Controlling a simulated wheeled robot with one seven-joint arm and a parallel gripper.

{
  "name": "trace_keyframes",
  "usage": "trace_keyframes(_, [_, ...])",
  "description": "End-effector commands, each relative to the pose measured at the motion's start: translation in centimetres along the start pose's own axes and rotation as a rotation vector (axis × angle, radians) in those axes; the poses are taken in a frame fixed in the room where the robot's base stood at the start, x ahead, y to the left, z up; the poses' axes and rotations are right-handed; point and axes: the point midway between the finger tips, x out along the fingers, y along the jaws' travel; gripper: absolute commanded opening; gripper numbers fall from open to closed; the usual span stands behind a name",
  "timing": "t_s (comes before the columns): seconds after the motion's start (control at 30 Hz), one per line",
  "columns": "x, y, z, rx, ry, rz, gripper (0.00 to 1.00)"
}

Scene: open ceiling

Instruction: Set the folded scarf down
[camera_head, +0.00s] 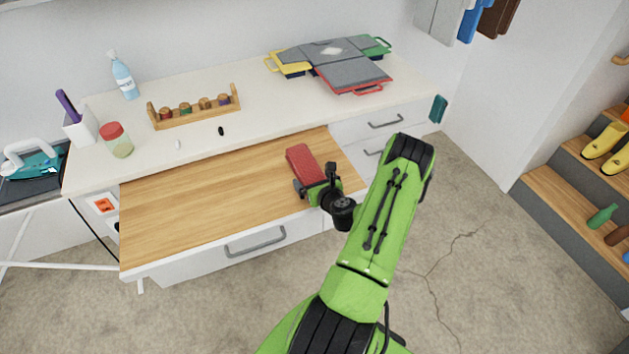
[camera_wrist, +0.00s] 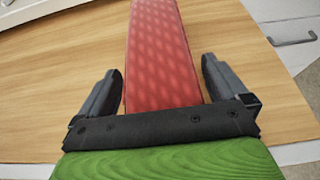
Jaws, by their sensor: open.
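The folded scarf (camera_head: 304,164) is a long red bundle with a lighter woven pattern. It lies on the wooden board surface (camera_head: 200,207) of the pulled-out drawer-like section, near its right end. In the wrist view the scarf (camera_wrist: 160,55) runs away from my gripper between its fingers. My gripper (camera_head: 318,188) is at the near end of the scarf. In the wrist view my gripper (camera_wrist: 162,92) is open, with a gap on each side of the scarf. The scarf's near end is hidden behind the gripper's palm.
A white counter (camera_head: 260,120) behind holds a jar (camera_head: 117,140), a wooden rack (camera_head: 194,107), a bottle (camera_head: 123,76) and coloured folders (camera_head: 340,68). The wooden surface is clear to the left. Stepped shelves (camera_head: 565,198) with shoes and bottles stand at the right.

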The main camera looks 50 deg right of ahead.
Motion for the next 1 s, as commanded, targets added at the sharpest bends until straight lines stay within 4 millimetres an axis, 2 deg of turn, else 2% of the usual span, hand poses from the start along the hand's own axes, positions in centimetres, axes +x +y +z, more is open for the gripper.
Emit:
trace_keyframes(0.07, [-0.2, 0.0, 0.4, 0.0, 0.0, 0.0, 1.0])
trace_keyframes(0.17, [-1.7, -0.1, 0.1, 0.006, 0.005, -0.001, 1.0])
trace_keyframes(0.4, [-8.3, -0.2, 0.0, 0.013, 0.004, -0.004, 1.0])
trace_keyframes(0.53, [-10.9, -0.2, 0.6, 0.012, 0.005, -0.002, 1.0])
trace_keyframes(0.7, [-12.1, -0.1, 0.6, 0.004, 0.0, 0.0, 1.0])
trace_keyframes(0.9, [-12.1, 0.1, 0.5, -0.011, -0.002, 0.007, 1.0])
trace_keyframes(0.97, [-11.8, 1.1, 1.3, -0.075, -0.01, 0.047, 1.0])
trace_keyframes(1.0, [-11.6, 2.4, 2.3, -0.157, -0.02, 0.098, 1.0])
